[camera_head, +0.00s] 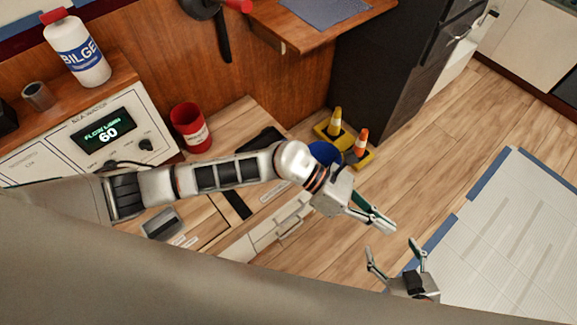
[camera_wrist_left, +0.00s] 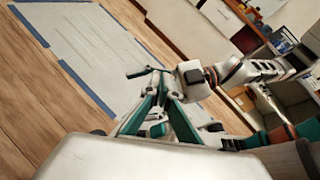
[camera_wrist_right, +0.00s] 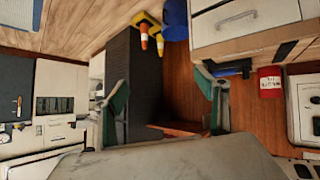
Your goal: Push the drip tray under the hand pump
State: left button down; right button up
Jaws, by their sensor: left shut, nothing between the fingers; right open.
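In the head view a black lever with a red knob (camera_head: 224,32) at the top edge may be part of the hand pump, mostly cut off. I cannot clearly make out the drip tray; a flat dark object (camera_head: 261,140) lies on the wooden surface behind my left arm, but I cannot tell what it is. My left gripper (camera_head: 385,222) is shut and empty over the floor, far from the lever. It also shows shut in the left wrist view (camera_wrist_left: 161,84). My right gripper (camera_head: 398,250) is open and empty near the bottom; its spread fingers show in the right wrist view (camera_wrist_right: 164,82).
A white bottle (camera_head: 78,50) stands on the wooden shelf. Yellow-based cones (camera_head: 335,125) and a blue container (camera_head: 322,153) stand by the dark cabinet (camera_head: 385,75). Open floor and a pale mat (camera_head: 520,235) lie right.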

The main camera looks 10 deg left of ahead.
pick_arm(q)
jog(key=w+a+f+m+y+b, duration=0.1)
jog(key=w+a+f+m+y, duration=0.55)
jog(key=a+f, duration=0.5)
jog(key=w+a+f+m+t+y+b, duration=0.3)
jog(key=w+a+y, duration=0.4)
jog(key=w+a, duration=0.75)
jog(key=f, duration=0.3)
jog(key=s+a+f, duration=0.1)
jog(key=f, duration=0.1)
jog(key=s+f+b, duration=0.1)
jog(key=f, duration=0.2)
jog(key=shift+s+a+f, duration=0.2)
jog(key=shift+a+f, duration=0.1)
jog(key=shift+a, duration=0.05)
jog(key=shift+w+a+f+t+b, duration=0.2)
jog(key=shift+w+a+t+b, duration=0.15)
jog(key=shift+w+a, duration=0.75)
jog(key=shift+w+a+r, duration=0.15)
jog(key=shift+w+a, duration=0.2)
jog(key=shift+w, duration=0.2)
pick_arm(e)
jog(key=shift+w+a+f, duration=0.2)
jog(key=shift+a+f, duration=0.05)
jog(key=shift+f, duration=0.2)
jog(key=shift+w+a+f, duration=0.2)
jog(key=shift+a+f, duration=0.05)
jog(key=shift+f, duration=0.15)
jog(key=shift+s+f, duration=0.1)
